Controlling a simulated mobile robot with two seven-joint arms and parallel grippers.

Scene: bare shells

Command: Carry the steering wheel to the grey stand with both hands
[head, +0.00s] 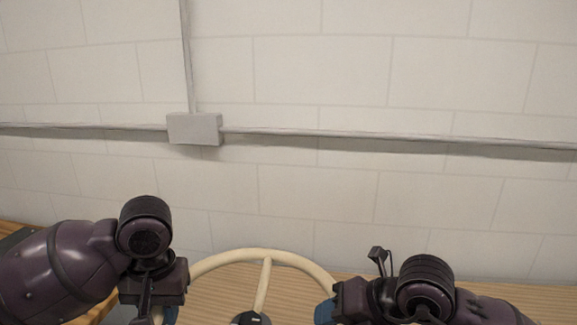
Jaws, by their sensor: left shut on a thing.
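The steering wheel (262,255) is at the bottom centre of the head view, with a cream rim, a cream spoke and a dark hub (250,319). Its lower part is cut off by the frame. I cannot make out the grey stand for sure.
A wooden table top (345,282) lies beyond and under the wheel, against a pale block wall (310,70). A dark grey flat thing (14,240) shows at the left edge, partly behind my left arm. A conduit and box (194,129) are on the wall.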

